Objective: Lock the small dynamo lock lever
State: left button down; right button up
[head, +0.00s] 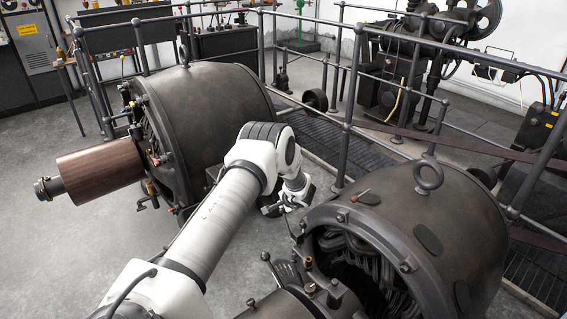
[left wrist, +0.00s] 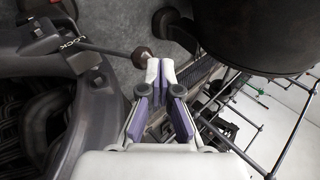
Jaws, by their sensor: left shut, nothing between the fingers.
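My left gripper (head: 290,204) is low in the gap between the two dynamos, beside the near right dynamo (head: 450,210). In the left wrist view its fingertips (left wrist: 160,74) are together with nothing between them. A thin lever with a dark round knob (left wrist: 140,57) runs out from a dark bracket with lettering that looks like LOCK (left wrist: 72,44). The knob is just up and left of the fingertips; I cannot tell whether they touch. In the head view I cannot clearly make out this lever near the gripper. My right gripper is not in view.
The other dynamo (head: 215,105), with a copper-brown cylinder (head: 100,170), stands at the left. A knobbed lever (head: 265,256) stands at the near dynamo's front. Grey railings (head: 345,125) run behind both dynamos. Open floor (head: 60,245) lies at the left.

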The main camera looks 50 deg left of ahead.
pick_arm(q)
jog(key=shift+r, duration=0.3)
jog(key=s+d+r+p, duration=0.1)
jog(key=d+r+p, duration=0.1)
jog(key=r, duration=0.4)
jog(key=s+d+r+p, duration=0.2)
jog(key=r+p, duration=0.1)
jog(key=r, duration=0.3)
jog(key=shift+d+r+p, duration=0.3)
jog(key=shift+d+r, duration=0.05)
